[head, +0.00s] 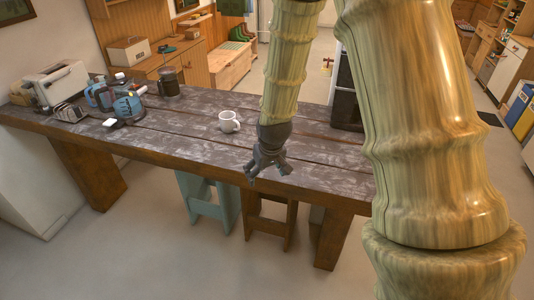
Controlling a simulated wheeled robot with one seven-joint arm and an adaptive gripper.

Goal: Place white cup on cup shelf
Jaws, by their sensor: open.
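A white cup (229,121) stands upright on the dark wooden table (185,130), near the middle of the tabletop. My gripper (268,176) hangs from my arm to the right of the cup and nearer to me, around the table's front edge. It is open, with nothing visible between its fingers, and does not touch the cup. I cannot tell its exact height over the table. I cannot make out a cup shelf for certain.
A toaster-like appliance (62,84), blue items (128,106) and a dark jar (169,82) crowd the table's left end. A black appliance (346,105) stands at the right. Teal (209,205) and brown (271,219) stools sit below. Tabletop around the cup is clear.

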